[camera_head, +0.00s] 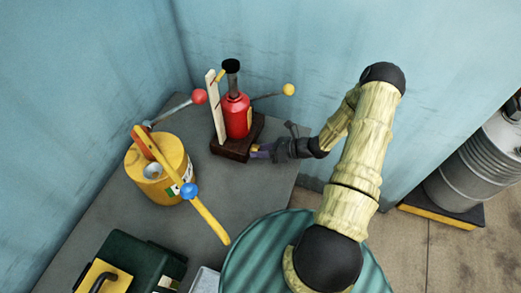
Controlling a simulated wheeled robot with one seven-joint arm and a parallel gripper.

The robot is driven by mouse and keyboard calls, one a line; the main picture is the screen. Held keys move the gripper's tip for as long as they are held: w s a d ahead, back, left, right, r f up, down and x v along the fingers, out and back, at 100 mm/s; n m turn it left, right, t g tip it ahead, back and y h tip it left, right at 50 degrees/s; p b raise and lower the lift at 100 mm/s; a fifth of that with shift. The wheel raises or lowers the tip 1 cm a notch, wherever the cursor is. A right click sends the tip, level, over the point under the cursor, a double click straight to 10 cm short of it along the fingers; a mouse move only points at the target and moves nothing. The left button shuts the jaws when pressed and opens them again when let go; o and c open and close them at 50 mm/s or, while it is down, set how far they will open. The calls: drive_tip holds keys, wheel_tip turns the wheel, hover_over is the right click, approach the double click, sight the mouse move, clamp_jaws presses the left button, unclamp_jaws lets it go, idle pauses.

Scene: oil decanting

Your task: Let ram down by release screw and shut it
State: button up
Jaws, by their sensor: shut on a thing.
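The red bottle jack (236,117) stands upright on a dark brown base block (232,146) on the grey bench. Its dark ram (232,79) stands out of the top, under a black cap (231,65). A lever with a yellow ball (289,89) reaches out to the jack's right. My gripper (257,151) comes in from the right, low at the jack's foot, by the right front of the base block. It is shut on a small part there, seemingly the release screw, which the fingers hide. How far the screw is turned cannot be seen.
A pale upright strip (216,106) stands left of the jack. A green case (125,262) lies in front. Blue walls close off the back.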

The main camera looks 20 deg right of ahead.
idle(0.3)
drive_tip(key=o, duration=1)
drive_tip(key=b+v, duration=0.3)
drive_tip(key=v, duration=1.4)
drive_tip(key=shift+d+r, duration=0.1)
drive_tip(key=shift+d, duration=0.1)
